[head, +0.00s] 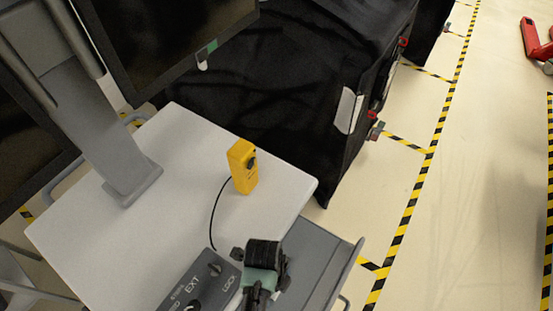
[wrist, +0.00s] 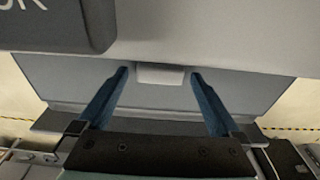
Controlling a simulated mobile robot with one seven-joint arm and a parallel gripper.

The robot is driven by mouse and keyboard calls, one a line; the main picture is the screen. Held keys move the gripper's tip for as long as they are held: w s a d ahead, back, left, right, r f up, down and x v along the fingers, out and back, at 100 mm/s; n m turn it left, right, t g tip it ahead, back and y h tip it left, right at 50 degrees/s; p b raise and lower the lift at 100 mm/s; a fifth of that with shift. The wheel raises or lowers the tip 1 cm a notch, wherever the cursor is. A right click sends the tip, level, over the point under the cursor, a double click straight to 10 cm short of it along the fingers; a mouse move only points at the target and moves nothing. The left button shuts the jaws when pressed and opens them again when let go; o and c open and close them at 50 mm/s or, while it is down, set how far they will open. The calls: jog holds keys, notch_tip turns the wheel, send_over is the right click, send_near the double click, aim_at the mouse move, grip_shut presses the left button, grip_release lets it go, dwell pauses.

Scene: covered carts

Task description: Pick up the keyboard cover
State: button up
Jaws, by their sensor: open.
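A flat grey panel, which looks like the keyboard cover (wrist: 160,97), spans the middle of the wrist view, just below the white tabletop edge. A small pale tab (wrist: 160,75) sits at the middle of its upper edge. The panel also shows as a grey surface in the head view (head: 325,262), partly hidden by my arm. My gripper (wrist: 159,74) is open, with its two blue fingers over the panel, one on each side of the tab. Nothing is between the fingers; contact cannot be told. In the head view my gripper (head: 262,268) is at the tabletop's front edge.
The white tabletop (head: 160,210) carries a yellow device (head: 243,167) with a black cable and a dark box (head: 203,285) marked EXT and LOCK. A monitor (head: 165,35) on a grey stand rises at the left.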

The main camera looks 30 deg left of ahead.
jog(key=shift+f, duration=0.2)
jog(key=c, duration=1.4)
jog(key=o, duration=0.8)
jog(key=shift+r, duration=0.1)
jog(key=c, duration=0.5)
